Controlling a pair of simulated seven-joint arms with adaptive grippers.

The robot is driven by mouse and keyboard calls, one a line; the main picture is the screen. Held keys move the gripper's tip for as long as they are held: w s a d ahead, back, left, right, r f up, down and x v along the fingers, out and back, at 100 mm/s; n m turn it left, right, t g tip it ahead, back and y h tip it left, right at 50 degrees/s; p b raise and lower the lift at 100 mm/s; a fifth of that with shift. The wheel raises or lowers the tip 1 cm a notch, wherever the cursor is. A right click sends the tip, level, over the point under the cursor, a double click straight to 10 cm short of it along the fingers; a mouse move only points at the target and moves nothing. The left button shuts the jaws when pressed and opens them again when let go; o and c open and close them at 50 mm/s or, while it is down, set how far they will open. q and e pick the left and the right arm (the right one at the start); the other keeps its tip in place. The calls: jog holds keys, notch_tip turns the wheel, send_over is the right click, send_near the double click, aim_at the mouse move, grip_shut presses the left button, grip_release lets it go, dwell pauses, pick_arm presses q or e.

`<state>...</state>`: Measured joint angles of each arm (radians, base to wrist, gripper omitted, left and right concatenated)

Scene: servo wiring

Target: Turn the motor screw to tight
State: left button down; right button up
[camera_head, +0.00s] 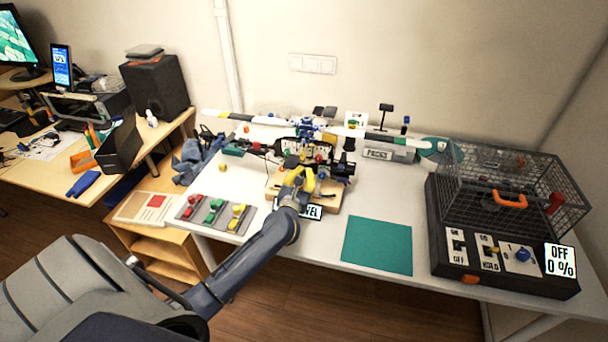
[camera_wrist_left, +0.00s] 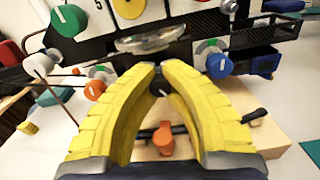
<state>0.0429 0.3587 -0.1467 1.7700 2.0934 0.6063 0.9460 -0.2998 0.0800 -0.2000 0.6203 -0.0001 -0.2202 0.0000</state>
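My left gripper (camera_head: 297,178) reaches over the wooden stand (camera_head: 328,197) on the table. In the left wrist view the yellow fingers of my left gripper (camera_wrist_left: 164,70) curve in until their tips nearly meet. A small dark round knob with a white mark (camera_wrist_left: 160,86), which looks like the motor screw, sits between the tips; they appear closed on it. Which way its mark counts as tight cannot be read. Behind the tips is a grey metal part (camera_wrist_left: 145,40). My right gripper is in neither view.
Green (camera_wrist_left: 68,20), orange (camera_wrist_left: 94,90) and blue (camera_wrist_left: 219,66) knobs surround the fingers. An orange lever (camera_wrist_left: 163,139) lies below them. A tray of coloured pieces (camera_head: 215,214) is at left, a wire cage (camera_head: 515,180) at right. The green mat (camera_head: 377,246) is bare.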

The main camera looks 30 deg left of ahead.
pick_arm(q)
jog(key=m, duration=0.5)
jog(key=shift+s+f, duration=0.1)
jog(key=shift+f, duration=0.25)
jog(key=shift+m, duration=0.3)
jog(key=c, duration=1.7)
grip_release()
jog(key=shift+a, duration=0.1)
jog(key=o, duration=0.4)
jog(key=shift+r, duration=0.2)
jog(key=shift+v, duration=3.95)
jog(key=shift+o, duration=0.3)
